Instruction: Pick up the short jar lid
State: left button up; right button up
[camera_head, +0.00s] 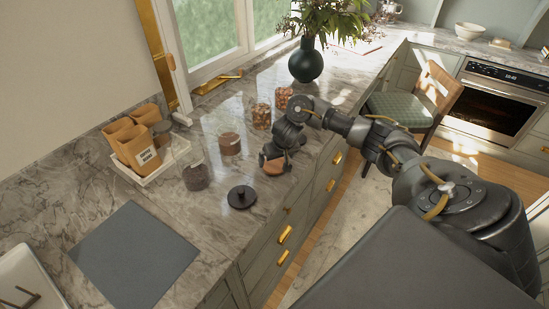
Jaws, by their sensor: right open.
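My right gripper (274,158) reaches over the counter from the right and points down. It is open, with its fingertips at a round orange-brown piece (273,168) that looks like a lid; I cannot tell whether they touch it. The gripper partly covers this piece. A flat black round piece with a knob (241,198) lies on the counter, nearer to me and left of the gripper. A short jar with brown contents (230,144) stands left of the gripper. A dark-filled jar (196,177) stands further left. My left gripper is not in view.
Two more filled jars (261,116) (283,98) stand behind the gripper, near a dark green vase (305,62). A white tray with paper bags (150,172) and a grey mat (134,255) are at left. The marble counter (225,240) ends in front of drawers.

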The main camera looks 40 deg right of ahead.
aim_at(274, 164)
jog(key=x, duration=0.4)
jog(key=shift+w+f, duration=0.2)
jog(key=shift+w, duration=0.05)
jog(key=shift+s, duration=0.1)
jog(key=c, duration=0.8)
jog(key=shift+r, duration=0.15)
jog(key=shift+c, duration=0.2)
